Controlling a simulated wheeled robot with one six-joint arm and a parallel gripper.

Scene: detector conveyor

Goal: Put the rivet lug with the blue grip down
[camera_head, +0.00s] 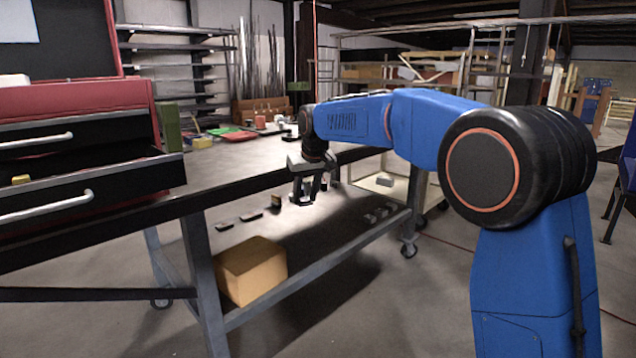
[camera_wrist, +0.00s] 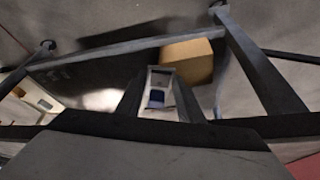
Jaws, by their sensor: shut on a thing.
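My gripper (camera_head: 306,192) hangs pointing down beside the front edge of the workbench, above the lower shelf. In the wrist view, my gripper (camera_wrist: 159,104) is shut on the rivet lug (camera_wrist: 161,76), a pale grey block with a dark blue grip (camera_wrist: 156,98) on it. The lug sits between the two dark fingers. In the head view it is too small and too covered by the fingers to make out clearly.
A red drawer cabinet (camera_head: 75,97) stands left.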

